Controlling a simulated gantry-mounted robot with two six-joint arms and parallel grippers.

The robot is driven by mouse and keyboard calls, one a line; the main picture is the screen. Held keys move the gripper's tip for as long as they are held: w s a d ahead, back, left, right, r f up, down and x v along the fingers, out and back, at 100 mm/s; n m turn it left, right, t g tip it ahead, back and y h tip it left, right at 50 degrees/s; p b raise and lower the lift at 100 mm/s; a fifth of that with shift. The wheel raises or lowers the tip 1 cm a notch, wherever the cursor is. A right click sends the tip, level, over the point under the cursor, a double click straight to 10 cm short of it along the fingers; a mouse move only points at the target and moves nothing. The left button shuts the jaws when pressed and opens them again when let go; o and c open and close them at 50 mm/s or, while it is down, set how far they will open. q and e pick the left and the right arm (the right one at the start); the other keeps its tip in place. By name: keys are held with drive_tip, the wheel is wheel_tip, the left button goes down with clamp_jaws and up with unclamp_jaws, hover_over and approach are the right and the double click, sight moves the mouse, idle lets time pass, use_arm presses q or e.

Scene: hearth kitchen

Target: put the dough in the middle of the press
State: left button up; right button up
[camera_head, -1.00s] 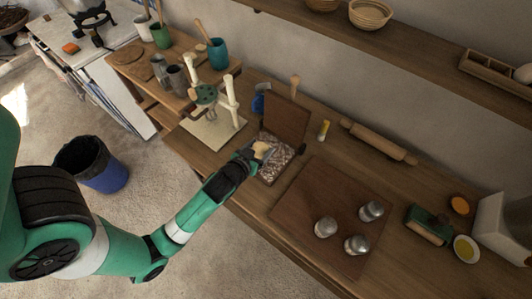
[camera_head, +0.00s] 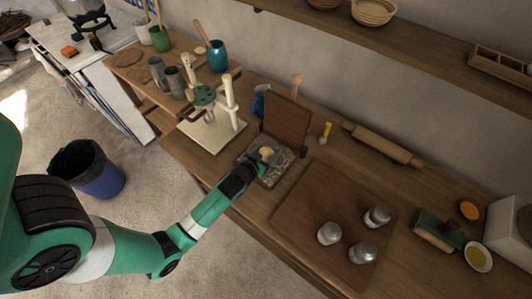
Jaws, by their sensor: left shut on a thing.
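The press (camera_head: 286,122) is a dark wooden hinged box on the counter with its lid standing up at the back. Its open lower plate (camera_head: 271,177) has a mottled, pale and dark surface. A small pale yellow ball of dough (camera_head: 267,153) is at the tip of my left gripper (camera_head: 262,160), over the lower plate and in front of the lid. My left gripper is shut on the dough. I cannot tell whether the dough touches the plate, since the gripper hides part of both. My right gripper is not in view.
A cream stand with a green-topped mechanism (camera_head: 212,125) stands left of the press. A brown board (camera_head: 310,205) with metal shakers (camera_head: 362,252) lies to the right. A rolling pin (camera_head: 383,146) and a yellow-handled tool (camera_head: 325,133) lie behind. A bin (camera_head: 87,170) stands on the floor.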

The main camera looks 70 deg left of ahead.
use_arm(q)
drive_tip(key=o, duration=0.9)
drive_tip(key=shift+f, duration=0.15)
drive_tip(key=shift+s+d+r, duration=0.1)
drive_tip(key=shift+r, duration=0.15)
drive_tip(key=p+v, duration=0.2)
drive_tip(key=v, duration=0.9)
drive_tip(key=shift+s+d+p, duration=0.25)
drive_tip(key=shift+s+p, duration=0.1)
drive_tip(key=shift+p, duration=0.05)
drive_tip(key=shift+r, duration=0.1)
